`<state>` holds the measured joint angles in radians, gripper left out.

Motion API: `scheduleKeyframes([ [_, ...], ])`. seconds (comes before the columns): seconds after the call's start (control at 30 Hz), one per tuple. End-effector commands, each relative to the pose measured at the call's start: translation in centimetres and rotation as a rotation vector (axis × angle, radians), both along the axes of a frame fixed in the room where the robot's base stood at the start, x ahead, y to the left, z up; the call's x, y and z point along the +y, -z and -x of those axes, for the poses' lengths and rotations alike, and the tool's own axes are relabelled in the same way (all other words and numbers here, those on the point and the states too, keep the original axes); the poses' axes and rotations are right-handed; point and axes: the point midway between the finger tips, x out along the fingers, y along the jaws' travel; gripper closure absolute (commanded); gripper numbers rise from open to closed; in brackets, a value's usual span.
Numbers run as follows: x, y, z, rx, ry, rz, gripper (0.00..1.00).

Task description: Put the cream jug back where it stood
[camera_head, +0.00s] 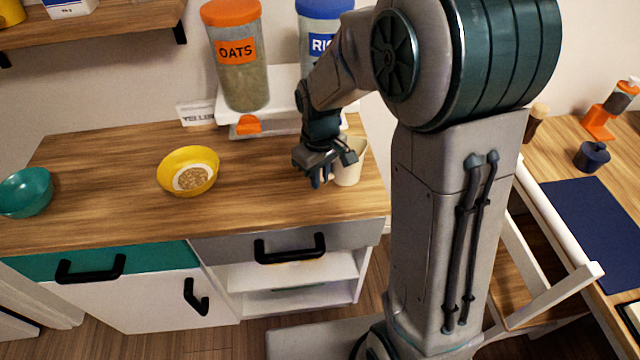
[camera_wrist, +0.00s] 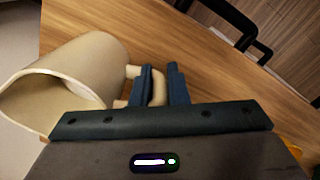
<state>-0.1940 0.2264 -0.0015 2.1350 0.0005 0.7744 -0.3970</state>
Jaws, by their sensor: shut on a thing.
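The cream jug (camera_head: 349,165) is at the right end of the wooden counter, near its front right corner. In the wrist view the cream jug (camera_wrist: 85,75) lies to the left of my fingers, with its open mouth facing the lower left of that picture. My gripper (camera_head: 322,178) is at the left side of the jug. In the wrist view my gripper (camera_wrist: 165,88) has its two dark fingers closed on the jug's handle. I cannot tell whether the jug's base touches the counter. Part of the jug is hidden behind my gripper in the head view.
A yellow bowl (camera_head: 188,172) with oat-like contents and a teal bowl (camera_head: 26,192) stand left on the counter (camera_head: 110,190). An oats jar (camera_head: 238,60) and a blue-lidded jar (camera_head: 323,30) stand on a white stand behind. The counter between yellow bowl and gripper is clear.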

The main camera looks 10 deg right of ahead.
Motion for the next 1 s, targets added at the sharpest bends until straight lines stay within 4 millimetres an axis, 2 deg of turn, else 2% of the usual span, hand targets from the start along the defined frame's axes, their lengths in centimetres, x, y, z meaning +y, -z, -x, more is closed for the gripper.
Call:
scheduleKeyframes([
  [0.1, 0.0, 1.8, 0.2, 0.007, 0.000, 0.001, 1.00],
  [0.23, 0.0, 3.3, 0.1, 0.003, 0.000, 0.001, 1.00],
  [0.67, 0.0, 4.0, 0.1, 0.001, 0.000, 0.001, 1.00],
  [0.7, 0.0, 4.0, 0.1, 0.001, 0.000, 0.000, 0.80],
  [0.77, 0.0, 3.9, 0.1, 0.001, 0.000, 0.000, 0.64],
  [1.0, 0.0, 3.9, 0.1, 0.002, 0.000, 0.000, 0.64],
])
